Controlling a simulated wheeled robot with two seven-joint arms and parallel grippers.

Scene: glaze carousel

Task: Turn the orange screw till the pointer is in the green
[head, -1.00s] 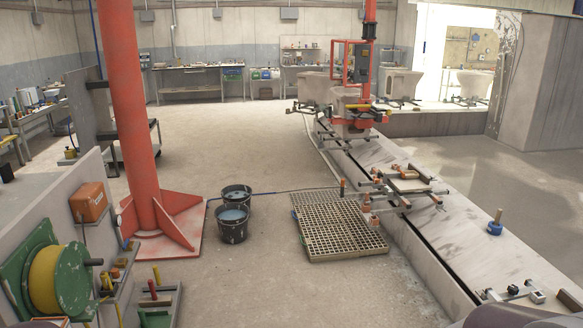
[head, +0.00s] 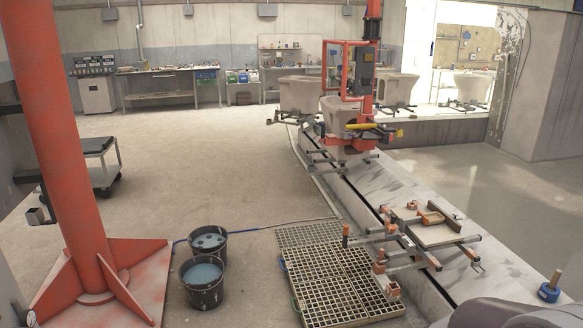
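I cannot make out an orange screw, a pointer or a green zone for certain in the head view. A metal carrier frame (head: 405,262) with small orange parts, one an orange-topped block (head: 388,290), stands over the pale track at right of centre. It bears a flat board (head: 440,232) with a wooden bar and an orange clamp-like piece (head: 431,217). Whether any of these orange parts is the screw is too small to tell. Neither of my grippers shows.
A red column (head: 62,150) on a red base plate stands at left. Two black buckets (head: 203,285) of bluish liquid stand beside a floor grating (head: 335,285). A red lifting frame (head: 362,75) holds a grey basin (head: 348,122). Open concrete floor (head: 220,150) lies behind the buckets.

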